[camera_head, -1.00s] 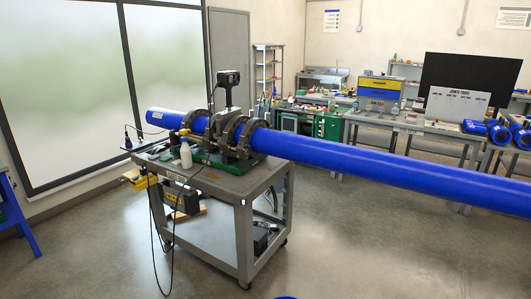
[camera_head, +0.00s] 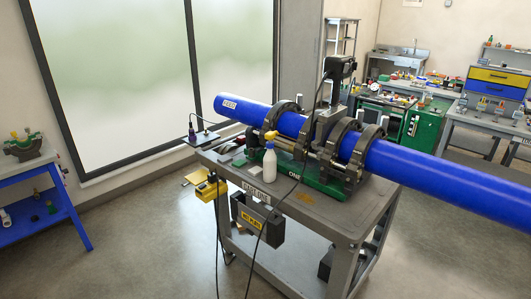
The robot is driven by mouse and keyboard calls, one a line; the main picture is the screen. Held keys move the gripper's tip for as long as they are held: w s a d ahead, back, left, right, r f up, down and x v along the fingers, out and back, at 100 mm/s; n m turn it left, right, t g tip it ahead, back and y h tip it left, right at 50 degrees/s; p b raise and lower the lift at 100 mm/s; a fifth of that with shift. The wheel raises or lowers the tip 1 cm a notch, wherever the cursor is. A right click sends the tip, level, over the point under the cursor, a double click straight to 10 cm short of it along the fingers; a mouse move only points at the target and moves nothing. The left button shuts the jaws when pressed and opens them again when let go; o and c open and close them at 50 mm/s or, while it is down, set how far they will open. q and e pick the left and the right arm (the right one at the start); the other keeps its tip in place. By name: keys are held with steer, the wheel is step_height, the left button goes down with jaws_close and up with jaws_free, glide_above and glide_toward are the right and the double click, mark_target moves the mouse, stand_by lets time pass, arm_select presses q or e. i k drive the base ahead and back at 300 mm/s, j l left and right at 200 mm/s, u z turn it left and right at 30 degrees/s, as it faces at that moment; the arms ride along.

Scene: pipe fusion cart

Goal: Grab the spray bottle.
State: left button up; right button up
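The spray bottle (camera_head: 269,164) is white with a yellow top. It stands upright on the top of the grey cart (camera_head: 335,215), near the cart's left end. It is in front of the green and dark pipe fusion machine (camera_head: 325,185), which clamps a long blue pipe (camera_head: 425,172). Neither of my grippers shows in the head view.
Black cables hang down the cart's front left side, beside a yellow box (camera_head: 207,190) and a dark bin (camera_head: 257,222). The blue pipe sticks out far to the right. A blue table (camera_head: 40,210) stands at the left. The floor in front is clear.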

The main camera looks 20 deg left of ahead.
mark_target(270, 160)
steer(key=i+j, duration=0.4)
steer(key=j, duration=0.15)
steer(key=i+j, duration=0.45)
steer(key=j+z, duration=0.05)
steer(key=j, duration=0.05)
